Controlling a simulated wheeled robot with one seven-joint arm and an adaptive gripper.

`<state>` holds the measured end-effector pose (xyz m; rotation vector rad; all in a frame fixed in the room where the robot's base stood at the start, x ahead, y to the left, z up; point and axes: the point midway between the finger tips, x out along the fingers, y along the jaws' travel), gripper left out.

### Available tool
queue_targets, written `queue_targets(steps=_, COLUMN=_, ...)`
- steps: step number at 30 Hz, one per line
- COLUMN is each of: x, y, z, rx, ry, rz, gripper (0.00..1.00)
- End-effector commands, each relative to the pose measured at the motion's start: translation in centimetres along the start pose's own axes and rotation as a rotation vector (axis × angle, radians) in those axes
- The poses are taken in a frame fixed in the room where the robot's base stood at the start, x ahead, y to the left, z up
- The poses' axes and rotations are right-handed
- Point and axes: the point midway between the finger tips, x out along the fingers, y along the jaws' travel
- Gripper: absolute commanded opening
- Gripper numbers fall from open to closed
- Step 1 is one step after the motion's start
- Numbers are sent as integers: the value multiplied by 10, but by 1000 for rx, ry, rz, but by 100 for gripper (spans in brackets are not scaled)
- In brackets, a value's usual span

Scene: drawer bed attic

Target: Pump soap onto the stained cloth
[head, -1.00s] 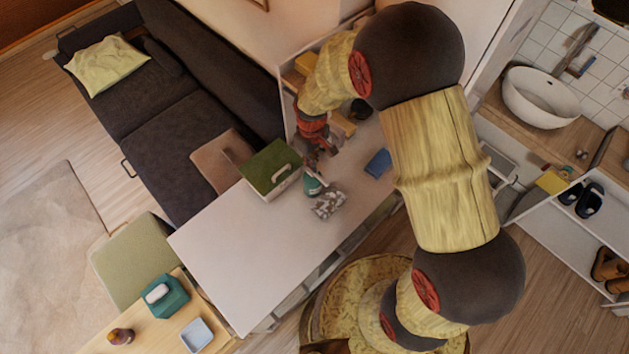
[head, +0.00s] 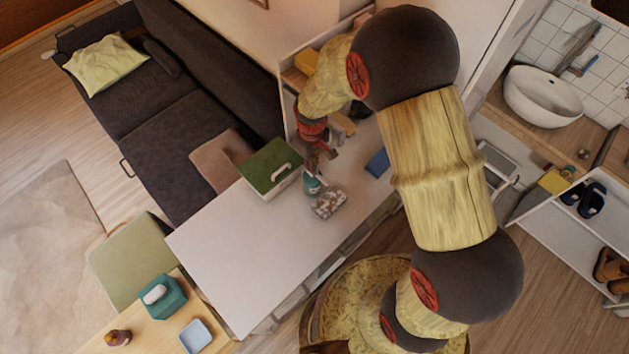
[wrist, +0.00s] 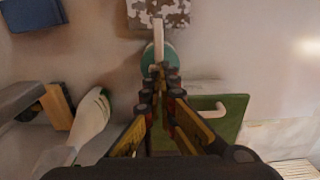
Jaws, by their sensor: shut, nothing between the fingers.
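The soap bottle is teal with a white pump head; it stands upright on the white table (head: 235,245), and its teal body (head: 312,187) shows below my gripper. In the wrist view its teal body (wrist: 150,59) shows just beyond my fingertips, with the pale spout pointing toward the cloth.
A green-topped box with a white handle (head: 270,167) stands close left of the bottle. A blue block (head: 378,163) lies to the right. A white bottle (wrist: 91,122) is near my fingers in the wrist view. The table's front-left part is clear.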

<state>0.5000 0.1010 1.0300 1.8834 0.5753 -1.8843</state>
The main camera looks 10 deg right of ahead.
Motion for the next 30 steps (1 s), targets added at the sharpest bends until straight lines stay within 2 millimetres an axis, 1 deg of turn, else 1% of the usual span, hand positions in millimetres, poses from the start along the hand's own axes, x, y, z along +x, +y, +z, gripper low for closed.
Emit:
queue_targets(steps=7, x=9, y=0, z=0, rx=0, ry=0, rz=0, gripper=0)
queue_targets(steps=15, x=7, y=0, z=0, rx=0, ry=0, rz=0, gripper=0)
queue_targets(steps=20, x=0, y=0, z=0, rx=0, ry=0, rz=0, gripper=0)
queue_targets(steps=30, x=-19, y=0, z=0, rx=0, ry=1, rz=0, gripper=0)
